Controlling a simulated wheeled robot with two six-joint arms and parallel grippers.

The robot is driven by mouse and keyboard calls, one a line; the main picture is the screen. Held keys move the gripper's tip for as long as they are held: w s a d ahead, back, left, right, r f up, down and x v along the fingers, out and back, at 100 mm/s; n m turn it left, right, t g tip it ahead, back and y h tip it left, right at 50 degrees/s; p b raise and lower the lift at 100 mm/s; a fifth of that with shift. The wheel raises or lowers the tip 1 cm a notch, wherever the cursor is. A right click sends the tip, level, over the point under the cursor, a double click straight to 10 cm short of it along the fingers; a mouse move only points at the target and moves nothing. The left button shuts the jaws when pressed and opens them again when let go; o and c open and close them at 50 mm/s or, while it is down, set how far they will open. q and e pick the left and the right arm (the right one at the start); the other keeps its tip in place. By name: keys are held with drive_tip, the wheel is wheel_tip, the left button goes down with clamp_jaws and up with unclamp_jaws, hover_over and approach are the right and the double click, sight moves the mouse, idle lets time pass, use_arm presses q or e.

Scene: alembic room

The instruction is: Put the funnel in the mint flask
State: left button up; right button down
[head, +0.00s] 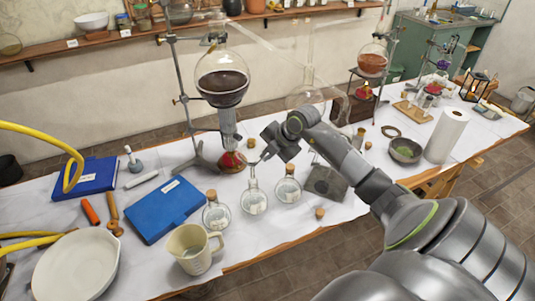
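Three small clear glass flasks with pale labels stand near the table's front edge. The left flask (217,216) and the right flask (288,189) have corks. The middle flask (254,199) shows no cork, and its thin neck points up. The labels are too small to read, so I cannot tell which flask is mint. My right gripper (264,158) hangs just above and right of the middle flask's neck, pointing down. Its fingers are too small to tell whether they are open, shut or holding something. I cannot make out a funnel. My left gripper is out of view.
A large round flask of dark liquid (222,80) on a stand rises behind the flasks. A beige jug (194,248), blue case (166,208) and white dish (77,266) lie left. A loose cork (320,213) and dark square plate (326,184) lie right.

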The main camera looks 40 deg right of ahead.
idle(0.7)
drive_tip(key=shift+f+b, duration=1.1)
drive_tip(key=shift+f, duration=0.45)
drive_tip(key=shift+a+f+b, duration=0.1)
drive_tip(key=shift+f+b, duration=1.4)
drive_tip(key=shift+f, duration=0.75)
idle(3.0)
drive_tip(key=c, duration=1.6)
unclamp_jaws()
